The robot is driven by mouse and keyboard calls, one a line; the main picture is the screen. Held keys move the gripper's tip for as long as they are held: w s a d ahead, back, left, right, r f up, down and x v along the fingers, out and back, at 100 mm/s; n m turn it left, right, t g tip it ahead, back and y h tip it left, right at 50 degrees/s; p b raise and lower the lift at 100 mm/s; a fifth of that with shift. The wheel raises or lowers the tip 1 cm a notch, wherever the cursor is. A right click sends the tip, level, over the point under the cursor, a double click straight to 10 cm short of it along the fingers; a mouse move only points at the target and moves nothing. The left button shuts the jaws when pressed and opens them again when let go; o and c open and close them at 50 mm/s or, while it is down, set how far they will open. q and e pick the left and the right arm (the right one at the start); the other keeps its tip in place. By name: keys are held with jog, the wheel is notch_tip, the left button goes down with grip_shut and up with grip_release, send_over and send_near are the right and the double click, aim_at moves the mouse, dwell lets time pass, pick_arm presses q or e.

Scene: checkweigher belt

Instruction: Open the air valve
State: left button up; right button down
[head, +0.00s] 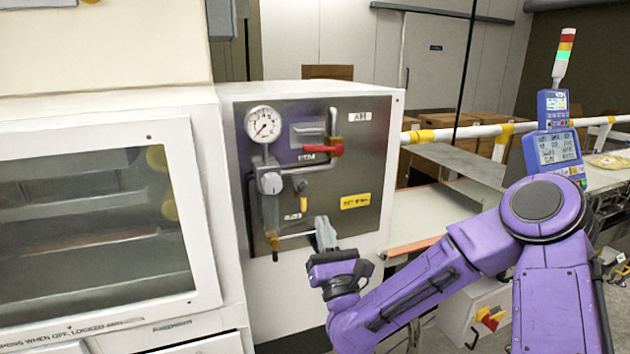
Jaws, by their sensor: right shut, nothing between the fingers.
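The air panel (365,160) is a dark grey plate on the front of a white cabinet. A valve with a red lever handle (320,149) sits at its upper right, below a grey pipe; the lever lies about level, pointing left. A smaller yellow handle (303,203) hangs downward lower on the panel. My right gripper (322,222) is shut and empty, in front of the panel's lower part, below the red lever and apart from it in the picture. Whether its fingertips touch the panel I cannot tell. My left gripper is out of view.
A round pressure gauge (263,124) and a regulator with a bowl (271,215) stand out at the panel's left. A glass-fronted white machine (95,220) is at the left.

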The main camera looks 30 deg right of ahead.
aim_at(322, 149)
jog(key=shift+m, duration=0.6)
jog(key=w+d+r+p, duration=0.1)
jog(key=w+r+p, duration=0.1)
jog(key=r+p, duration=0.1)
jog(key=w+d+r+p, duration=0.1)
jog(key=w+r+p, duration=0.1)
jog(key=w+r, duration=0.1)
jog(key=w+d+r+p, duration=0.1)
jog(key=w+r+p, duration=0.2)
jog(key=r, duration=0.1)
jog(key=shift+w+d+r+p, duration=0.15)
jog(key=shift+w+d+p, duration=0.05)
jog(key=shift+d+p, duration=0.15)
jog(key=shift+w, duration=0.15)
jog(key=shift+r+m+h+b, duration=0.15)
jog(key=shift+m+h+b, duration=0.45)
jog(key=shift+m, duration=0.1)
